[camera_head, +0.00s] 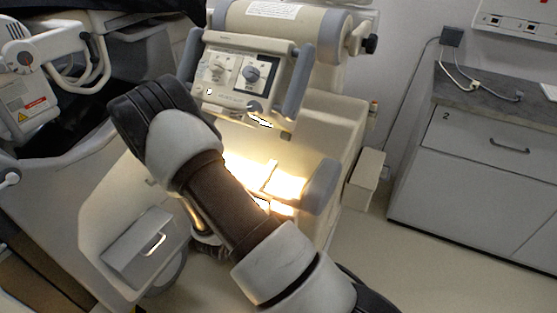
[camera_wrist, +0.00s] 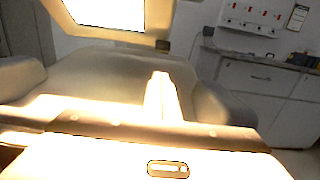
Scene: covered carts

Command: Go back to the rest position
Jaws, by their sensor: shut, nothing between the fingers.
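My gripper (camera_wrist: 164,84) shows in the middle of the wrist view as two pale fingers close together, shut and empty. Strong light washes out their edges. In the head view my arm crosses the middle of the picture, in front of a beige machine. I cannot make out the fingers there against the bright glow beside the arm. In the wrist view the fingers stand in front of a broad beige surface (camera_wrist: 105,80); whether they touch it I cannot tell.
The machine's control panel (camera_head: 245,75), with two dials, is above my arm. A grey bumper (camera_head: 321,187) is right of the arm. A beige box (camera_head: 366,178) stands farther right. A drawer cabinet (camera_head: 475,160) is at the right.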

